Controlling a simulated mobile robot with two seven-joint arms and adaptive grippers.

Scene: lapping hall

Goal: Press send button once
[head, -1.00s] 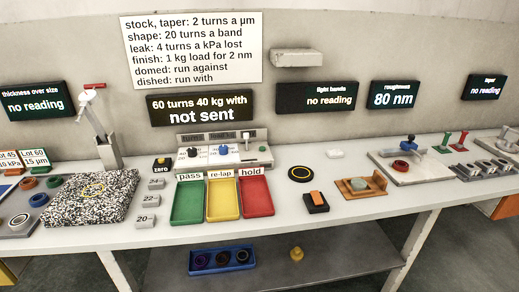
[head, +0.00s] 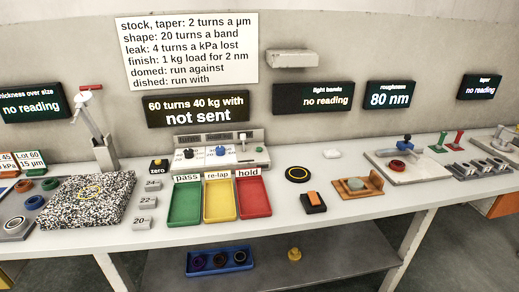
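A pale control panel (head: 219,153) stands at the back middle of the bench. It bears a black knob (head: 188,153), a blue knob (head: 221,150) and a small upright lever (head: 243,141). A small green part (head: 259,149) shows at its right end. The panel's lettering is too small to read, so I cannot tell which part is the send button. The display (head: 197,108) above reads "60 turns 40 kg with not sent". A black box with an orange top (head: 313,199) sits separately at the right, with no readable label. Neither gripper is in view.
Green, yellow and red trays (head: 221,198), labelled pass, re-lap and hold, lie in front of the panel. A black zero button (head: 159,166) and a speckled plate (head: 85,199) are to the left. A blue tray (head: 220,262) with rings is on the lower shelf.

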